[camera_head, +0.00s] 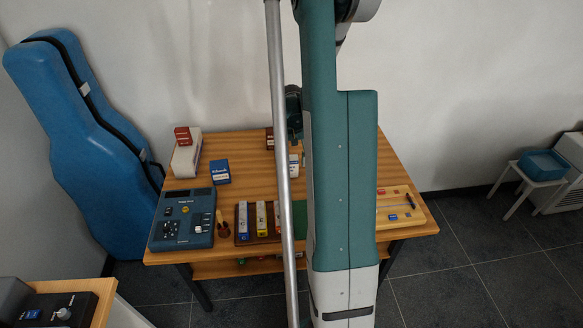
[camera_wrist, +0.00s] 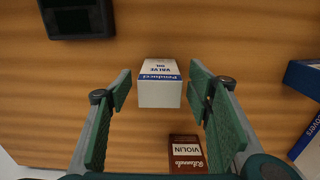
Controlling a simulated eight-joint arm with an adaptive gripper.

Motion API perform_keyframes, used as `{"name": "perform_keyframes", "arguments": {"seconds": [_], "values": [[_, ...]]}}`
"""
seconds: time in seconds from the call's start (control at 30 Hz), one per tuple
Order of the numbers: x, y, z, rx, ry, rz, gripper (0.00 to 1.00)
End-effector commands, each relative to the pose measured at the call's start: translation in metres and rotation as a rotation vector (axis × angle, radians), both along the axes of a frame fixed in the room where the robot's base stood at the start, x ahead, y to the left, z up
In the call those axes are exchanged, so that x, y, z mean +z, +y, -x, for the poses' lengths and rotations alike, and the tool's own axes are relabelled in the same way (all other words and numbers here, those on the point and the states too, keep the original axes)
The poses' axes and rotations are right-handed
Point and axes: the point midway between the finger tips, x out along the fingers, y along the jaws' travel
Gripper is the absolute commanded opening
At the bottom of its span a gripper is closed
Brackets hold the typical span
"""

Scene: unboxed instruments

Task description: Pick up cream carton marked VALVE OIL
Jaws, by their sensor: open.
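In the head view my arm covers much of the table's middle. A small pale carton (camera_head: 293,166) shows beside the arm there; I cannot read its label.
A dark device (camera_wrist: 76,20) and blue boxes (camera_wrist: 304,78) lie farther off. On the table (camera_head: 240,147) are a blue console (camera_head: 171,241), a blue box (camera_head: 220,171) and a wooden board (camera_head: 423,220).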

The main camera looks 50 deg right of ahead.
Motion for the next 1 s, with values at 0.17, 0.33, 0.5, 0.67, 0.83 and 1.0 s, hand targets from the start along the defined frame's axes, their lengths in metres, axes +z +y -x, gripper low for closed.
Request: {"name": "perform_keyframes", "arguments": {"seconds": [0.17,0.33,0.5,0.67,0.83,1.0], "values": [[-0.003,0.0,0.0,0.0,0.0,0.0,0.51],[-0.017,0.0,0.0,0.0,0.0,0.0,0.51],[-0.036,0.001,0.001,0.0,0.0,0.0,0.51],[-0.049,0.001,0.001,0.0,0.0,0.0,0.51],[-0.052,0.001,0.001,0.0,0.0,0.0,0.51],[-0.052,0.001,0.001,0.0,0.0,0.0,0.51]]}}
